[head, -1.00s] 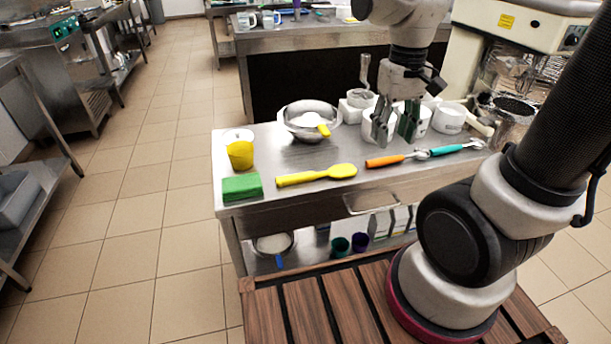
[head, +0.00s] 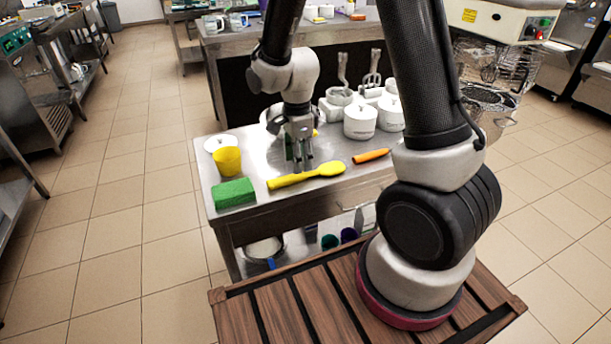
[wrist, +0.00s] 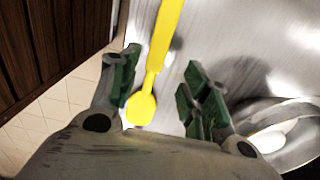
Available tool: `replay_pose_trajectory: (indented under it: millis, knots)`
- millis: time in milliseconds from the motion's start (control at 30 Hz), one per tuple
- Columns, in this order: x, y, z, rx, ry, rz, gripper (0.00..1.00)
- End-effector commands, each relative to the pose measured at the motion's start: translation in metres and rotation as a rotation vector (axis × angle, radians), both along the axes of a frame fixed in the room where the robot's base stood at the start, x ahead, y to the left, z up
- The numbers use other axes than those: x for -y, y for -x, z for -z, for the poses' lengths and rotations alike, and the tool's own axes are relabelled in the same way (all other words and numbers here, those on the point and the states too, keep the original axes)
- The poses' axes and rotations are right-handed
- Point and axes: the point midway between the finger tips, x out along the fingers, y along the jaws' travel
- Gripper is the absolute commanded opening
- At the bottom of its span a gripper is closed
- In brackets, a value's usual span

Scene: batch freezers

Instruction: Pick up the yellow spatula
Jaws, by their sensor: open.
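The yellow spatula (head: 306,176) lies flat on the metal table, near its front edge. Its paddle end points right and its handle points left in the head view. My gripper (head: 302,168) is open and empty, fingers pointing down, just behind and above the middle of the spatula. In the wrist view the spatula (wrist: 155,70) runs between the two spread fingers of my gripper (wrist: 158,85), with its paddle toward the gripper body and nearer the left finger. I cannot tell the exact height of the fingertips above the table.
A green sponge (head: 234,193) and a yellow cup (head: 227,161) are on the table's left. An orange-handled tool (head: 371,155) lies to the right. A metal bowl (wrist: 285,130) sits close to the right finger. White canisters (head: 360,121) stand behind.

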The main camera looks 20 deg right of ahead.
Motion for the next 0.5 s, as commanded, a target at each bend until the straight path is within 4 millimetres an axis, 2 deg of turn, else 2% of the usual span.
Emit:
replay_pose_trajectory:
  millis: [233, 333, 500]
  knots:
    - [-0.002, 0.007, 0.038, -0.005, 0.001, -0.002, 0.46]
    - [-0.002, 0.007, 0.045, -0.002, 0.001, -0.002, 0.46]
    - [-0.002, 0.007, 0.046, -0.001, 0.0, -0.002, 0.46]
